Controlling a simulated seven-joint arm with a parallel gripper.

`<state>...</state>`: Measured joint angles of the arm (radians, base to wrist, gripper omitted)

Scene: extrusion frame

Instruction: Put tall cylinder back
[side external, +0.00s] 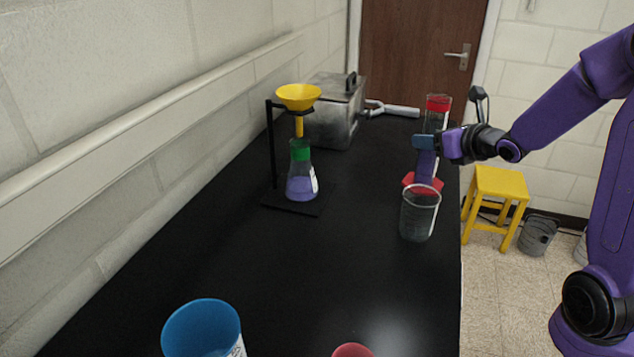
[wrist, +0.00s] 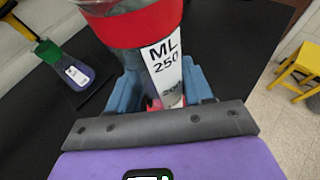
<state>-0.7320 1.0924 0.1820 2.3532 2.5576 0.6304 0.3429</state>
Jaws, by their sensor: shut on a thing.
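The tall cylinder (side external: 436,108) is a clear graduated cylinder with a red band near its top and a red foot. It stands upright, or nearly so, near the right edge of the black bench in the side view. My gripper (side external: 425,142) is shut around its middle. In the wrist view the cylinder (wrist: 162,62) shows its red band and a white label reading "ML 250", between the blue fingers of my gripper (wrist: 160,92). The red foot (side external: 422,185) is partly hidden behind a beaker, and I cannot tell whether it touches the bench.
A clear beaker (side external: 420,215) stands just in front of the cylinder. A black stand (side external: 270,150) holds a yellow funnel (side external: 298,97) over a flask (side external: 301,180). A metal box (side external: 335,115) is behind. A blue cup (side external: 203,328) and a red rim (side external: 352,350) are in front. The bench's middle is clear.

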